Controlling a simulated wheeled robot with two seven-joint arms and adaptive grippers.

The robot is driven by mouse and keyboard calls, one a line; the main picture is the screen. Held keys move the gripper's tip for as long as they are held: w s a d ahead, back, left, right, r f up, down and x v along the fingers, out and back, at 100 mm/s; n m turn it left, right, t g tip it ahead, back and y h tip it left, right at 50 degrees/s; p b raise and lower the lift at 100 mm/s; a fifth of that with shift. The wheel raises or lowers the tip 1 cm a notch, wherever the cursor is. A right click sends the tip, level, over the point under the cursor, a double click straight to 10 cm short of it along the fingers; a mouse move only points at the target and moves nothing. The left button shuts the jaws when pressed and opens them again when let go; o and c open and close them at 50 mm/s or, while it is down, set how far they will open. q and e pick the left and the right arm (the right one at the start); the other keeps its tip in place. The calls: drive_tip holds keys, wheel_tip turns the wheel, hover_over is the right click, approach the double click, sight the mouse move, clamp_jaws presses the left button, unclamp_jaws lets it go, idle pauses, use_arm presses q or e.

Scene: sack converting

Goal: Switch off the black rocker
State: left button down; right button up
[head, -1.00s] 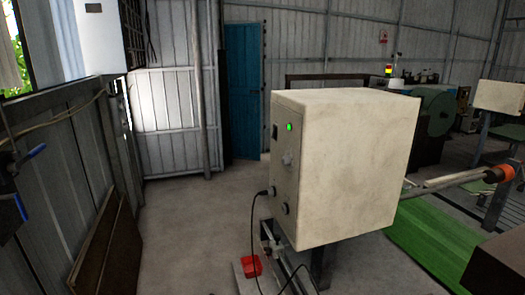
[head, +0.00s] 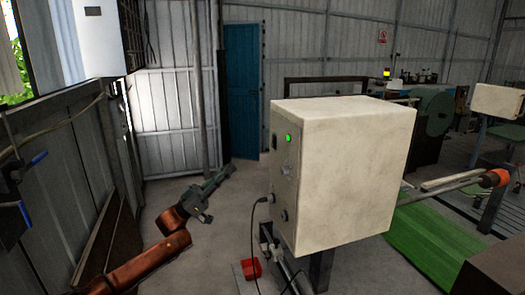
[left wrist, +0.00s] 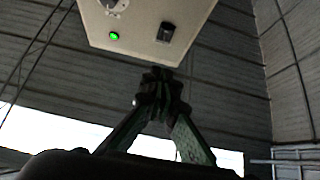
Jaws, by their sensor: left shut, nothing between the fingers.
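The black rocker (head: 275,141) is a small dark switch on the narrow front panel of a cream control box (head: 350,165), left of a lit green lamp (head: 288,138). In the left wrist view the rocker (left wrist: 166,32) sits on the panel near the top, beside the glowing green lamp (left wrist: 114,36). My left gripper (head: 230,170) is shut and empty, to the left of the box and lower than the rocker, apart from the panel. In the left wrist view its fingertips (left wrist: 158,78) meet below the panel's edge. My right gripper is out of view.
A black cable (head: 253,225) hangs from the panel's lower part. A red object (head: 250,268) lies on the floor below. A corrugated partition (head: 60,190) stands at left.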

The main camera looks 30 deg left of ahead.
sight(273, 142)
use_arm(q)
drive_tip(key=p+x, duration=0.1)
drive_tip(key=x, duration=0.3)
drive_tip(key=f+p+x, duration=0.1)
drive_tip(key=p+x, duration=0.1)
drive_tip(key=x, duration=0.2)
drive_tip(key=w+p+x, duration=0.1)
drive_tip(key=p+x, duration=0.1)
drive_tip(key=x, duration=0.2)
drive_tip(key=shift+d+f, duration=0.15)
drive_tip(key=shift+d, duration=0.25)
drive_tip(key=shift+w+d+f, duration=0.25)
drive_tip(key=shift+w+d, duration=0.1)
drive_tip(key=shift+w, duration=0.15)
